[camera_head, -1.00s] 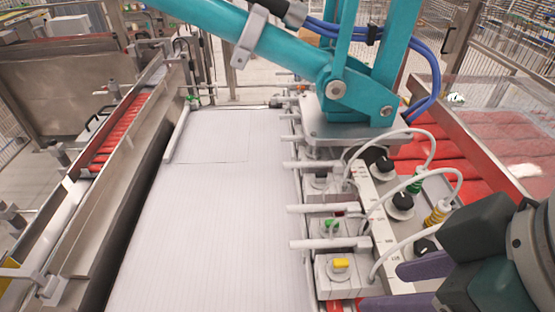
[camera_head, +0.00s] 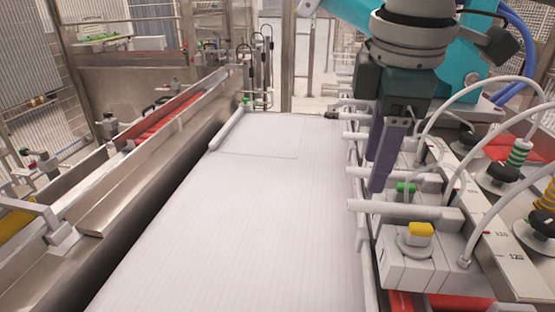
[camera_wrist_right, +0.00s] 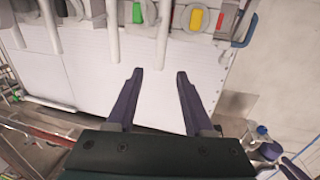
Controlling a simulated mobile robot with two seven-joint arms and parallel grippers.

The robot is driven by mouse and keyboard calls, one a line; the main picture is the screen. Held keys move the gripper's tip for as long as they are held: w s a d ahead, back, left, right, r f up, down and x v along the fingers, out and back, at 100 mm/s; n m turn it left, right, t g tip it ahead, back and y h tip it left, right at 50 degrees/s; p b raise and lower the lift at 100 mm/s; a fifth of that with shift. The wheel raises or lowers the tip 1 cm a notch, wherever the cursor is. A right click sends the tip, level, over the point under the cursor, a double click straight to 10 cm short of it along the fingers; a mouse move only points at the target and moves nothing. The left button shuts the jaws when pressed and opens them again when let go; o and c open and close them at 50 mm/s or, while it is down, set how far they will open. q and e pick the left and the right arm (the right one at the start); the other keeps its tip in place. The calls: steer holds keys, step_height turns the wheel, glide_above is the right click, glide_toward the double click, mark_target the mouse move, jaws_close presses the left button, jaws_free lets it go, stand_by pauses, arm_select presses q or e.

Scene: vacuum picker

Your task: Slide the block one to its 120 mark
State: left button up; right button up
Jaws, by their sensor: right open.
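Several grey blocks with knobs and white rods stand along the right side of the white conveyor. The nearest block (camera_head: 400,258) has a yellow knob (camera_head: 421,231); the one behind has a green knob (camera_head: 405,188). I cannot tell which is block one. The white scale rail (camera_head: 490,243) beside them carries a 120 mark (camera_head: 515,257). My right gripper (camera_head: 381,182) points down, open and empty, at the rods left of the green-knob block. In the right wrist view the open fingers (camera_wrist_right: 160,72) show below the green knob (camera_wrist_right: 137,13) and yellow knob (camera_wrist_right: 196,19). My left gripper is out of view.
The white conveyor surface (camera_head: 250,220) is clear. A steel side rail (camera_head: 140,195) runs along its left. White hoses arch over the scale rail, near black knobs (camera_head: 543,222) and a green-striped fitting (camera_head: 517,152).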

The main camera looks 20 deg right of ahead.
mark_target(363, 202)
steer(key=f, duration=0.4)
steer(key=w+f, duration=0.1)
steer(key=f, duration=0.1)
steer(key=shift+w+d+f, duration=0.1)
steer(key=shift+d+f, duration=0.25)
steer(key=shift+f, duration=0.05)
steer(key=shift+c, duration=0.2)
jaws_close()
stand_by(0.3)
stand_by(0.4)
